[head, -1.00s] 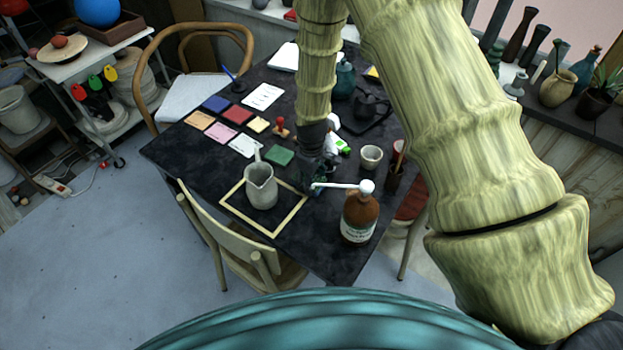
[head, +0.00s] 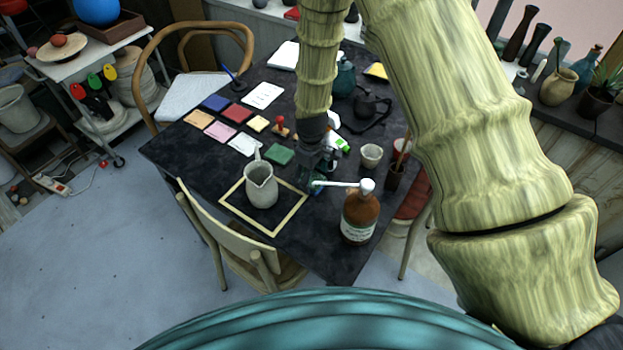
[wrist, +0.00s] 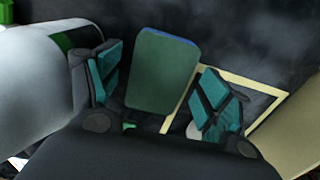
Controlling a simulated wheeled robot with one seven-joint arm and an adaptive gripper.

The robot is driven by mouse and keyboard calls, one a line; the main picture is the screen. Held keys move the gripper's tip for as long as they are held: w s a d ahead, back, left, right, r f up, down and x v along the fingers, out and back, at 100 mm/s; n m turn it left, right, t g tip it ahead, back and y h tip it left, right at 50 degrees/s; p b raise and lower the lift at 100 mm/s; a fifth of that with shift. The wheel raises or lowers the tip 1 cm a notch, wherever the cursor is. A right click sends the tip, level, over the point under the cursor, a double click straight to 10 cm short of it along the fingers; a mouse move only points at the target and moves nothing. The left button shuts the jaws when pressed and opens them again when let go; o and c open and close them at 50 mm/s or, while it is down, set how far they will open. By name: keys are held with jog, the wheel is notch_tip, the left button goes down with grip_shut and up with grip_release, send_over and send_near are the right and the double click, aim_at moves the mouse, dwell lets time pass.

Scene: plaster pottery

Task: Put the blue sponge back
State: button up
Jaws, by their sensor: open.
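My gripper (head: 314,172) is low over the dark table, just right of the grey jug and behind the brown bottle. In the wrist view its two teal fingers (wrist: 160,88) are open. Between them lies a block with a dull green top and a blue edge, which looks like the blue sponge (wrist: 162,70). Gaps show between it and the fingers. In the head view only a bit of blue (head: 317,191) shows below my gripper; the rest is hidden. A cream square outline (head: 231,204) lies on the table around the jug.
The grey jug (head: 261,187) stands close left of my gripper. The brown bottle (head: 360,216) with a white pump stands close in front. A white and green item (head: 338,141) and a small cup (head: 371,156) are behind. Coloured tiles (head: 237,113) lie back left.

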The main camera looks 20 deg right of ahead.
notch_tip(320, 180, up, 10)
jog(key=b, duration=0.2)
dwell(0.5)
jog(key=shift+r, duration=0.1)
jog(key=shift+f+p, duration=1.35)
jog(key=shift+f, duration=4.6)
jog(key=shift+r, duration=0.1)
